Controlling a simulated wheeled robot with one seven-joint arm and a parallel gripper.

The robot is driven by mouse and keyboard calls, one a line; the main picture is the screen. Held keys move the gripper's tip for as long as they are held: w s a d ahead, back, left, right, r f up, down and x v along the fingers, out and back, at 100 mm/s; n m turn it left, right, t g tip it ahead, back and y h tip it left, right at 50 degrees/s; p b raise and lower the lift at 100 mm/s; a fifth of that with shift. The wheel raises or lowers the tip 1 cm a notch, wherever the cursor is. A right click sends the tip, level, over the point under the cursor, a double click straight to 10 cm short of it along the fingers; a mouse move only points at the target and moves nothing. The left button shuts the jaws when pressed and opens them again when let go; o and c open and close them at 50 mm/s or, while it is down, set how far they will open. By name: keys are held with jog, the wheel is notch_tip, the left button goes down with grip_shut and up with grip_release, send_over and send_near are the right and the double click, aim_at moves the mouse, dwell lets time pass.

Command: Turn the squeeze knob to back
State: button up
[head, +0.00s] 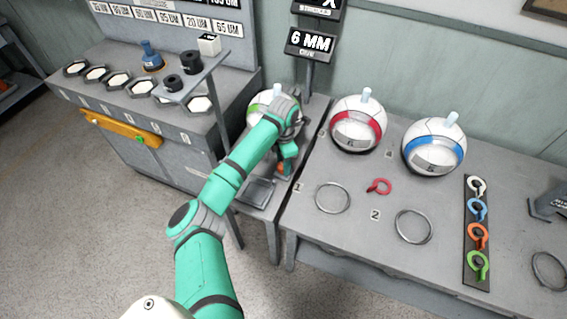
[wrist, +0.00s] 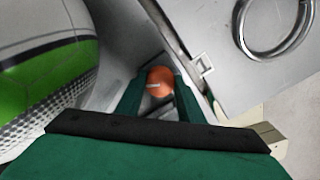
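The squeeze knob is a round orange-red knob (wrist: 160,82) with a short white mark pointing left in the wrist view. It also shows as a small orange patch in the head view (head: 281,169), partly covered by my gripper. My gripper (wrist: 160,92) is at the knob, with its two green fingers standing apart on either side of it. Narrow gaps seem to show between the fingers and the knob, so it looks open. Whether the fingertips reach down around the knob or stop just above it is unclear.
A white-and-green ball (wrist: 45,75) is close to my gripper's left in the wrist view. To the right are a table (head: 350,240) with red-striped (head: 352,128) and blue-striped (head: 436,150) balls, metal rings (head: 332,197) and a red key-like piece (head: 379,187). A sign (head: 309,42) reads 6 MM.

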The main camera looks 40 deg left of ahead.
jog(key=shift+n, duration=0.3)
jog(key=shift+c, duration=0.2)
jog(key=n, duration=0.4)
jog(key=shift+a+n, duration=0.1)
jog(key=shift+n, duration=0.3)
jog(key=n, duration=1.2)
jog(key=shift+r+n, duration=0.1)
jog(key=shift+n, duration=0.2)
jog(key=n, duration=0.5)
jog(key=shift+a+n, duration=0.1)
jog(key=shift+n, duration=0.3)
jog(key=o, duration=1.1)
jog(key=shift+s, duration=0.1)
jog(key=shift+c, duration=0.2)
